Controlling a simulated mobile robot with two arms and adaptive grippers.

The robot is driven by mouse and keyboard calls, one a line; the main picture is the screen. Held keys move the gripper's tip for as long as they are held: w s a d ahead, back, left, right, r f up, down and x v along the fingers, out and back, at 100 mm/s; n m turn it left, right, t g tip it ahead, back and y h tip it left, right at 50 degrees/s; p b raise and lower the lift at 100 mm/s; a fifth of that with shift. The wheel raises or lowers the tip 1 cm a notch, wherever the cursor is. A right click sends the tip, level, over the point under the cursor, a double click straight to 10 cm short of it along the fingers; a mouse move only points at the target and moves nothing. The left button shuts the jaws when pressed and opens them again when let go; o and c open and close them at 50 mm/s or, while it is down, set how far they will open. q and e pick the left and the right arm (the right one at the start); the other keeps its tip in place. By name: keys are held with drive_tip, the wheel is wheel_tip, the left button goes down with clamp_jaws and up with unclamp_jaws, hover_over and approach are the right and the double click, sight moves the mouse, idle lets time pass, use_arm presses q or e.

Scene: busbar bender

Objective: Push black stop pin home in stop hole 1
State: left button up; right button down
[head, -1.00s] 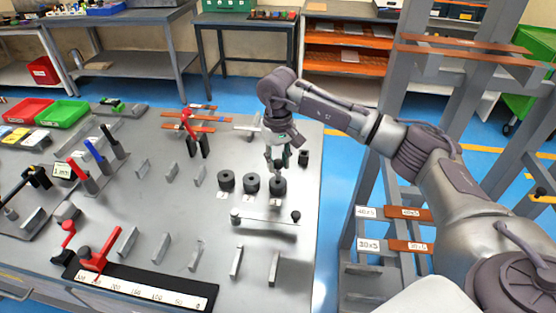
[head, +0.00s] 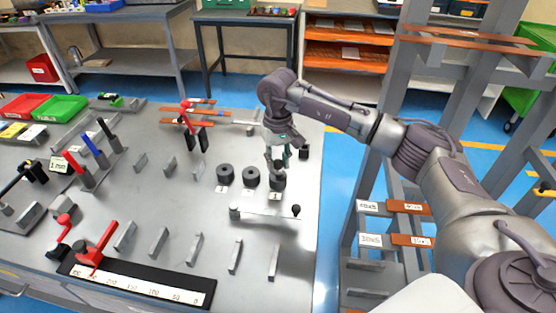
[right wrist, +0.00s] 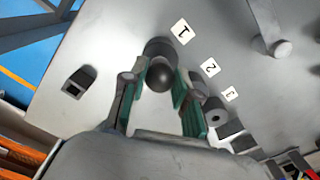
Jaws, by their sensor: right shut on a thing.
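My right gripper (head: 277,168) points down over the rightmost of three black round stop-hole collars (head: 278,184), the one beside the label 1. In the right wrist view the black stop pin (right wrist: 160,74) shows as a dark ball head between the green-padded fingers. The collar of stop hole 1 (right wrist: 158,46) lies just behind the head, next to the white label 1 (right wrist: 181,31). The gripper is shut on the pin's head. The pin's shaft is hidden, so I cannot tell how deep it sits. My left gripper is out of view.
Collars 2 (head: 251,177) and 3 (head: 224,175) stand close to the left. A flat bar with a black knob (head: 296,210) lies in front. A small black block (head: 304,152) stands behind to the right. Grey upright plates and a red-handled tool (head: 92,252) are further left.

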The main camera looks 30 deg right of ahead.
sight(278, 160)
drive_tip(key=shift+f+b, duration=0.45)
drive_tip(key=shift+f, duration=0.2)
drive_tip(key=c, duration=0.8)
unclamp_jaws()
drive_tip(key=shift+r, duration=0.25)
wheel_tip(278, 160, up, 12)
drive_tip(key=shift+f, duration=0.25)
